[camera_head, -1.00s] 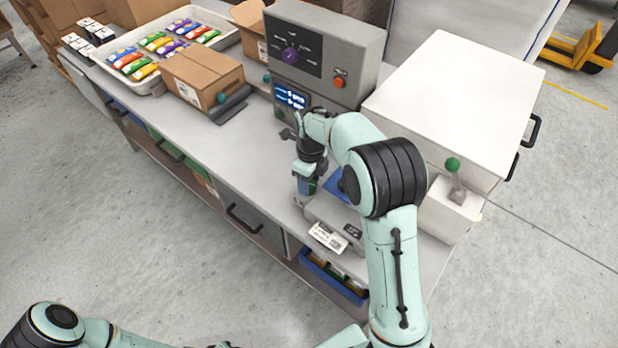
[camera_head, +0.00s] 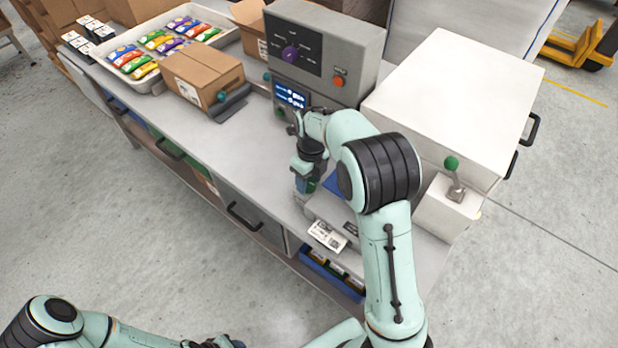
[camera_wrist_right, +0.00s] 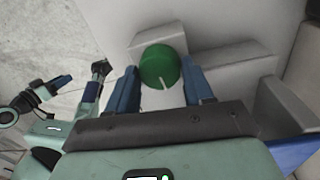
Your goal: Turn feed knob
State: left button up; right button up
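The green round knob (camera_wrist_right: 160,67) with a white pointer line shows in the right wrist view, on a light grey housing. My right gripper (camera_wrist_right: 161,82) has its two blue fingers apart, one on each side of the knob; I cannot tell whether they touch it. In the head view my right gripper (camera_head: 306,184) is low at the bench's front edge, beside the small grey unit, and its wrist largely hides the knob. My left gripper (camera_head: 215,343) is only partly visible at the bottom edge of the head view, away from the bench, and its fingers are unclear.
A grey control box (camera_head: 336,60) with a purple dial (camera_head: 290,53) and lit display stands behind. A large white cabinet (camera_head: 450,95) and a green-tipped lever (camera_head: 452,164) are at the right. A cardboard box (camera_head: 205,78) and a tray of packets (camera_head: 157,88) stand left.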

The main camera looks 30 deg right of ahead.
aim_at(311, 180)
jog(key=o, duration=0.3)
pick_arm(q)
jog(key=shift+w+r+p, duration=0.4)
jog(key=shift+w+r, duration=0.15)
jog(key=shift+w, duration=0.15)
pick_arm(e)
notch_tip(311, 180, up, 13)
jog(key=shift+d+r, duration=0.15)
jog(key=shift+d, duration=0.2)
jog(key=shift+w, duration=0.1)
